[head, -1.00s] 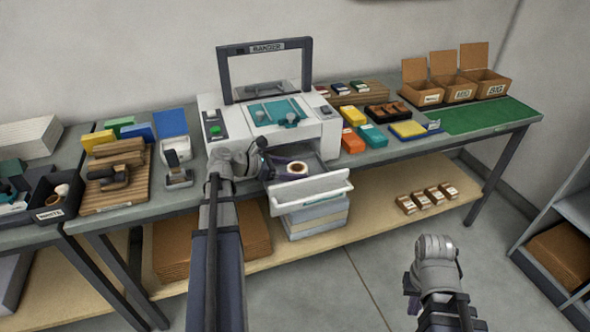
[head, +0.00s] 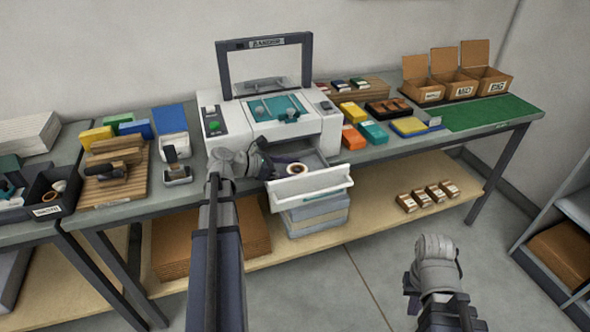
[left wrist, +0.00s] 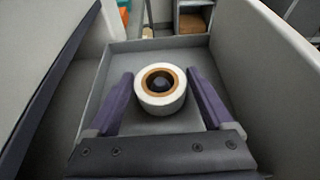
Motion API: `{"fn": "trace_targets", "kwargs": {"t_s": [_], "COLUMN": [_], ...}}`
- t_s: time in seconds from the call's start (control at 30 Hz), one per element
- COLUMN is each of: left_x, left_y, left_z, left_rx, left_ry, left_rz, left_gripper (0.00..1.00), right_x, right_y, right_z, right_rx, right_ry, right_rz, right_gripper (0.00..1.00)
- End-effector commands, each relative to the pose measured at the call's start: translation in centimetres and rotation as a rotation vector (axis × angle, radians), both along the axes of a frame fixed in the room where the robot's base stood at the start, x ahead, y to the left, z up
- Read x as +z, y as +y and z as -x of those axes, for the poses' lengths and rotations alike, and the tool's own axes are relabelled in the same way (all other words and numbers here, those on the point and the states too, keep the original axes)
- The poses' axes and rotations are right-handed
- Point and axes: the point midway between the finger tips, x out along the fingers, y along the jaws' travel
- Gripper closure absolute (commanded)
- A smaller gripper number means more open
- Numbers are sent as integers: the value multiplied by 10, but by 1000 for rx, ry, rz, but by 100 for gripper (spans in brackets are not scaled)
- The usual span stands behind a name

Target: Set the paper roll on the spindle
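The paper roll (left wrist: 160,88), white with a brown core, stands upright in the open printer drawer (head: 318,192). It also shows in the head view (head: 297,169). In the left wrist view a dark rounded post, seemingly the spindle (left wrist: 160,84), shows inside the core, so the roll appears to sit around it. My left gripper (left wrist: 160,82) is over the drawer with one purple finger on each side of the roll. Gaps show between fingers and roll, so it is open. My right gripper (head: 412,291) is low at the right, clear of the table; its fingers are not clear.
The white printer (head: 218,128) stands behind the drawer, its dark-framed lid (head: 222,70) raised. Coloured boxes (head: 373,132) lie to its right, and a wooden board (head: 117,187) to its left. Small boxes (head: 430,197) are on the lower shelf. The floor at front is clear.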

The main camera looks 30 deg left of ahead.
Motion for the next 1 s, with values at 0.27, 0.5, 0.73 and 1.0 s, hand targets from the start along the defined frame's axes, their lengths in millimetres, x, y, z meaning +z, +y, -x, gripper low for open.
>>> {"fn": "trace_targets", "kwargs": {"t_s": [0.27,0.5,0.73,1.0], "left_x": [1,8,15,23], "left_y": [1,11,21,34], "left_z": [1,13,25,39], "left_rx": [0,1,1,1], "left_ry": [1,0,0,0], "left_rz": [-1,0,0,0], "left_gripper": [12,12,12,12], "right_x": [1,8,15,23], "right_y": [0,0,0,0], "right_z": [0,0,0,0], "right_rx": [0,0,0,0], "right_ry": [0,0,0,0], "right_rz": [0,0,0,0], "right_gripper": [100,100,100,100]}}
